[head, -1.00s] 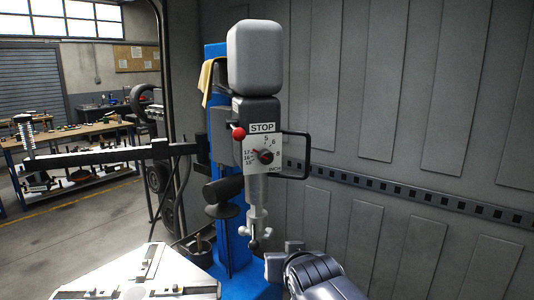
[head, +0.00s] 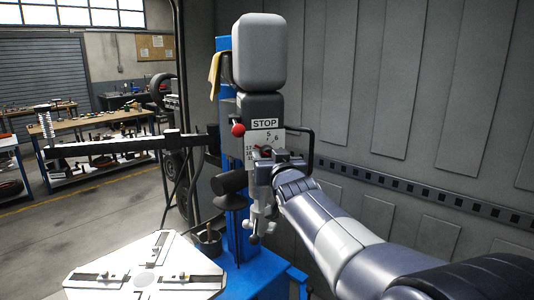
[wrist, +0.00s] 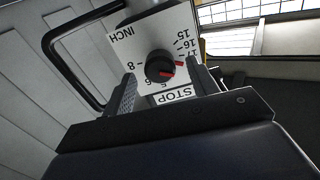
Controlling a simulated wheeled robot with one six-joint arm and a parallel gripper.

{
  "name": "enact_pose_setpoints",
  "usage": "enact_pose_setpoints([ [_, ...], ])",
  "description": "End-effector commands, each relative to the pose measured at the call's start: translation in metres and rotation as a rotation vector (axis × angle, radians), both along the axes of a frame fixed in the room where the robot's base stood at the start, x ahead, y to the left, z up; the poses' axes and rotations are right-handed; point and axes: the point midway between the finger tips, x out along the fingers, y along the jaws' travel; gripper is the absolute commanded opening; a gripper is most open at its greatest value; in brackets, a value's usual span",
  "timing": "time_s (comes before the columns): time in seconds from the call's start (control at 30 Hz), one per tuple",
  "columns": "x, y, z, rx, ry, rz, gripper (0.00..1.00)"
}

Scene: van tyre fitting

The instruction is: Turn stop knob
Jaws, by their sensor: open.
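The black stop knob (wrist: 159,66) sits on a white dial plate (wrist: 128,40) marked STOP, INCH and numbers. Red marks on and beside the knob lie on the side of the 15, 16 and 17 numbers. The wrist view shows the plate upside down. My gripper (wrist: 164,72) is open, with one finger on each side of the knob; I cannot tell whether either touches it. In the head view my gripper (head: 278,156) is in front of the dial plate (head: 266,137) and hides most of the knob.
A black bar handle (head: 311,145) juts out right of the dial. A red ball lever (head: 238,130) is at its upper left. A blue column (head: 226,180) stands behind, and a turntable (head: 110,262) lies low at left. A grey panelled wall (head: 430,90) is at right.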

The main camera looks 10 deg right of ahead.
Motion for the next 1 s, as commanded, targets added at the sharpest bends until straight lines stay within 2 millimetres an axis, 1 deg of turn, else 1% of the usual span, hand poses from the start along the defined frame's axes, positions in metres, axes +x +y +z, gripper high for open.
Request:
enact_pose_setpoints([
  [0.03, 0.008, 0.000, 0.001, 0.001, 0.002, 0.000, 0.56],
  [0.1, 0.015, 0.000, 0.001, 0.002, 0.002, 0.000, 0.56],
  [0.23, 0.025, 0.001, 0.000, 0.000, 0.002, 0.000, 0.56],
  [0.4, 0.029, 0.001, 0.000, 0.001, 0.000, 0.000, 0.56],
  [0.63, 0.029, 0.001, 0.000, 0.001, 0.000, 0.000, 0.55],
  [1.0, 0.029, 0.001, 0.000, 0.001, 0.001, 0.000, 0.25],
])
